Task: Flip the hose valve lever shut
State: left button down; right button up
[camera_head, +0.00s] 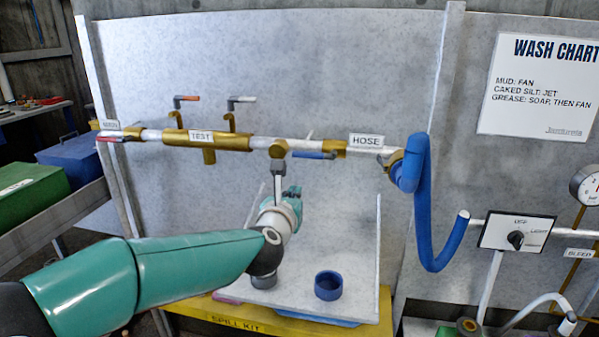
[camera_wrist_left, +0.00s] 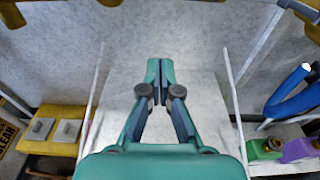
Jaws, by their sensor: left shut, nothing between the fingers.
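The hose valve (camera_head: 278,150) sits on the pipe left of the HOSE label (camera_head: 366,141). The lever cannot be made out in the left wrist view. My right gripper is not in view.
A blue hose (camera_head: 422,200) hangs at the pipe's right end. Other levers, one red-tipped (camera_head: 186,98) and one grey (camera_head: 241,99), stand above the pipe. A blue cup (camera_head: 328,285) is on the white tray (camera_head: 362,305) below. A dial box (camera_head: 516,232) is at right.

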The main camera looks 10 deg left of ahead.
aim_at(313, 153)
pick_arm(q)
jog(key=w+r+p, duration=0.2)
jog(key=w+p, duration=0.5)
jog(key=w, duration=0.2)
jog(key=shift+r, duration=0.3)
